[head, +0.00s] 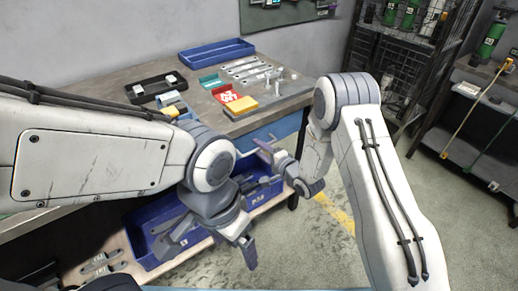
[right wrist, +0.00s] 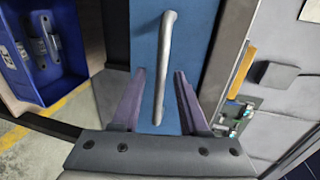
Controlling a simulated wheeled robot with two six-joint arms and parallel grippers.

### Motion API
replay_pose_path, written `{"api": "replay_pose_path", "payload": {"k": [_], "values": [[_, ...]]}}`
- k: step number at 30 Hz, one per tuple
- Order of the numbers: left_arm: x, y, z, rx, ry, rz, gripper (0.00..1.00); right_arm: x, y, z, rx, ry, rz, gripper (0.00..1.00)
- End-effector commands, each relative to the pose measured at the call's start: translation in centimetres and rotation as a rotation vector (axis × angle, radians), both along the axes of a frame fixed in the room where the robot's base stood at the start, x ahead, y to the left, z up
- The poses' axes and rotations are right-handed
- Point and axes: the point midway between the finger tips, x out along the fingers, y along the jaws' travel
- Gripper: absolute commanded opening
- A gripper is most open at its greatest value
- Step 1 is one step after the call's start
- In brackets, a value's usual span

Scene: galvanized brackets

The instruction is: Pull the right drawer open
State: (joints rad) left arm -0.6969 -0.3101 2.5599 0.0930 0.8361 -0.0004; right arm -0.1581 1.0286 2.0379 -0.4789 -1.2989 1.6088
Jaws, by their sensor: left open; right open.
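The blue drawer front (head: 284,128) is under the right part of the workbench top. It fills the middle of the right wrist view (right wrist: 200,35), with a pale bar handle (right wrist: 165,60) running up the picture. My right gripper (right wrist: 160,75) is open, one finger on each side of the handle, with visible gaps between them. In the head view my right gripper (head: 270,155) is in front of the drawer and hides part of it. My left gripper (head: 238,243) is open and empty, pointing down near the lower blue bin.
The workbench top (head: 205,78) holds a blue tray (head: 216,54), a black tray (head: 150,90), a red box (head: 235,98) and metal strips. A blue bin (head: 155,262) with brackets stands on the lower shelf.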

Motion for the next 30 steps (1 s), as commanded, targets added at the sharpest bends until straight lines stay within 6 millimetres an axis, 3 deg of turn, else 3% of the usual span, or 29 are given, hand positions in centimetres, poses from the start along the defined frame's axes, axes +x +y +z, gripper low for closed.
{"api": "replay_pose_path", "payload": {"k": [11,15,30], "values": [[0.0,0.0,-0.01,0.0,0.0,0.0,0.88,0.56,0.47,-0.17,-0.001,0.001,0.0,0.44],[0.0,0.0,-0.01,0.0,0.0,0.0,0.88,0.56,0.46,-0.16,-0.001,0.0,0.0,0.0],[0.0,0.0,-0.01,0.0,0.0,0.0,0.88,0.54,0.43,-0.17,-0.001,0.0,0.0,0.0]]}}
